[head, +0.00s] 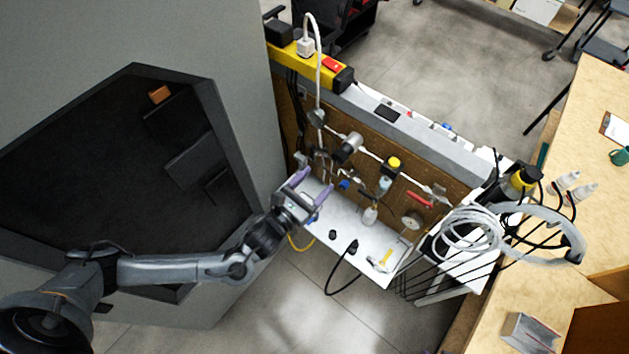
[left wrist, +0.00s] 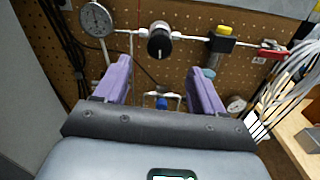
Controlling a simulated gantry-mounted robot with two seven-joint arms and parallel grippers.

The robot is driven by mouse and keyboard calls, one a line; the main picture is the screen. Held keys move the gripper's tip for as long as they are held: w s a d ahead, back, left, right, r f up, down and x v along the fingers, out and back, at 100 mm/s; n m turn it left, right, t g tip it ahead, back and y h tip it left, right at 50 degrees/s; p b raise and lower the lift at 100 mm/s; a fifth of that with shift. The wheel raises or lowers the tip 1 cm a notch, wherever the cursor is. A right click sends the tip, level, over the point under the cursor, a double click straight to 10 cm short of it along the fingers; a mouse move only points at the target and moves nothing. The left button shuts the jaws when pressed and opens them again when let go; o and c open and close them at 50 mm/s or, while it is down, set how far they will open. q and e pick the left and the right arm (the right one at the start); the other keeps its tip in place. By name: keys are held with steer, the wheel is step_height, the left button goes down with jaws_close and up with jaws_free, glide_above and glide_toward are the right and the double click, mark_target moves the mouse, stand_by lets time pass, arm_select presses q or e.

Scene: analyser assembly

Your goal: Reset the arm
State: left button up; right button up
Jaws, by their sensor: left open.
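My left arm (head: 180,268) reaches in from the left in the head view. My left gripper (head: 300,183) is open, with its purple fingers apart and nothing visible between them. It is over the left end of the white shelf (head: 338,226), in front of the brown pegboard (head: 372,160). In the left wrist view the two fingers (left wrist: 158,88) point toward the pegboard, with pipe fittings and a blue-handled valve (left wrist: 161,103) seen beyond the gap. My right gripper is not in view.
A gauge (left wrist: 96,19), a black knob (left wrist: 160,42) and a red-handled valve (left wrist: 272,52) line the pegboard piping. A grey enclosure (head: 215,45) stands left. Coiled white tubing (head: 468,230) hangs right, near a wooden bench (head: 590,120). A black cable (head: 342,275) hangs off the shelf.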

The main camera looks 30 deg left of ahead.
arm_select(q)
steer(key=s+d+f+n+g+y+p, duration=0.1)
steer(key=s+d+f+n+p, duration=0.1)
steer(key=s+d+n+p, duration=0.3)
steer(key=s+a+r+n+g+y, duration=0.1)
steer(key=s+a+n+g, duration=0.2)
steer(key=n, duration=1.3)
steer(key=s+a+r+n+g+y, duration=0.1)
steer(key=s+a+n+g, duration=0.2)
steer(key=s+n+g, duration=0.7)
steer(key=s+n, duration=0.5)
steer(key=n, duration=0.1)
steer(key=shift+a+r+p, duration=0.3)
steer(key=shift+a+r, duration=0.1)
